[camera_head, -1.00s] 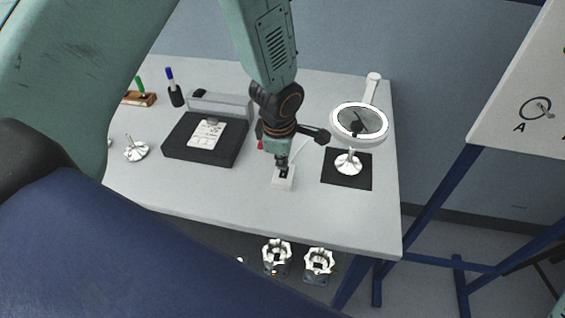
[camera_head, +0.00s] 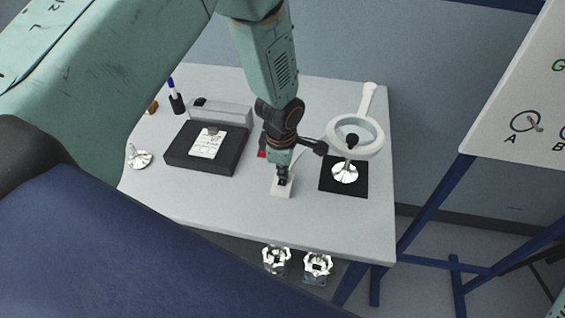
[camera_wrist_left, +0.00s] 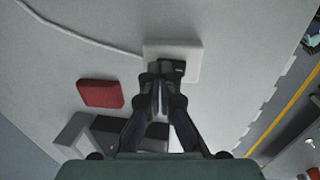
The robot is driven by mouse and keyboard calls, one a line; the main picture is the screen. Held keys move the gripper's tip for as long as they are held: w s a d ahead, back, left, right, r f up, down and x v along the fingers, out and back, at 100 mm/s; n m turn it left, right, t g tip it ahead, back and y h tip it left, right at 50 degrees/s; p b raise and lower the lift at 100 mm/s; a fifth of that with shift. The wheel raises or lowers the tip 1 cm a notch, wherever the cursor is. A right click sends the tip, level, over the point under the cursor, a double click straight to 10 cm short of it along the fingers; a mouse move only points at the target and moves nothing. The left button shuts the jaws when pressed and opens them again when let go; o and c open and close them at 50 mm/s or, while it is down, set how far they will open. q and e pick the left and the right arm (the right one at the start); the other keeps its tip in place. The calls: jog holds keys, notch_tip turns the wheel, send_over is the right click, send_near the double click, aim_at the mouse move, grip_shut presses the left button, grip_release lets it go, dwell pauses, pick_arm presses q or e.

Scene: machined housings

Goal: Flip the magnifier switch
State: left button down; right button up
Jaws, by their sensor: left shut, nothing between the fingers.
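The magnifier (camera_head: 374,150) has a white ring head on a white arm, above a silver part on a black mat. Its ring looks pale and dull. The magnifier switch, a small white box (camera_head: 281,191) with a dark rocker, lies on the table left of the mat. It also shows in the left wrist view (camera_wrist_left: 192,62), with a white cable running to the upper left. My left gripper (camera_head: 283,178) points down at the switch, shut and empty. In the left wrist view its fingertips (camera_wrist_left: 163,84) overlap the dark rocker; I cannot tell whether they press it. My right gripper is not in view.
A red block (camera_wrist_left: 100,94) lies close beside the gripper. A black tray (camera_head: 178,158) with a paper label stands to the left, and a pen cup (camera_head: 177,103) behind it. A whiteboard (camera_head: 520,90) stands at right. The table front is clear.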

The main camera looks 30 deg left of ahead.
pick_arm(q)
jog(key=shift+s+b, duration=0.1)
jog(key=shift+b, duration=0.2)
jog(key=shift+s+r, duration=0.1)
jog(key=shift+s, duration=0.05)
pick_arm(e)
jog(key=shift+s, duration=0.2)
pick_arm(q)
jog(key=shift+d, duration=0.1)
